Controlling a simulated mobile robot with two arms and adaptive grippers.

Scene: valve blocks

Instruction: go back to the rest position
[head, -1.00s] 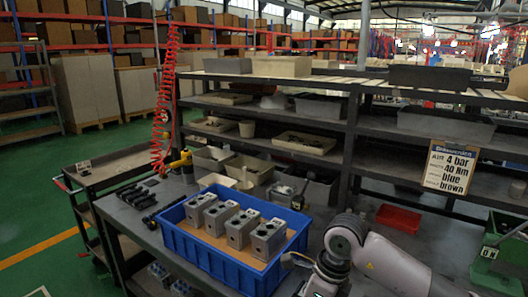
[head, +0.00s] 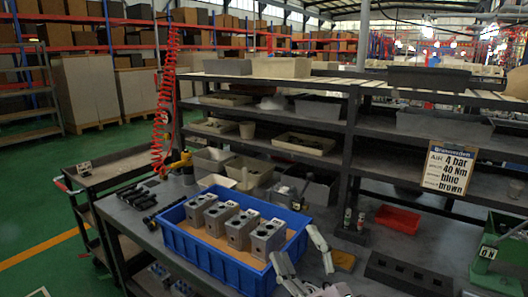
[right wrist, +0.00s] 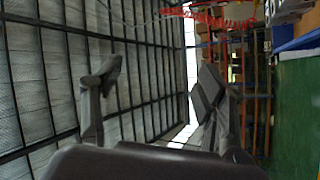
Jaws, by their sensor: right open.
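My right gripper (head: 298,248) is at the bottom of the head view, beside the right corner of the blue crate (head: 205,262). Its two fingers stand apart and point up, with nothing between them. In the right wrist view the same open fingers (right wrist: 157,82) frame only the hall's roof and far wall. Several grey metal valve blocks (head: 239,229) stand in a row in the crate, on a brown base. My left gripper is in neither view.
The crate stands on a dark workbench (head: 140,221). Black tools (head: 139,198) lie to its left, with grey bins behind it. A dark slotted block (head: 408,273), a red tray (head: 397,219) and a green stand (head: 497,255) are to the right. A shelf rack (head: 352,140) rises behind.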

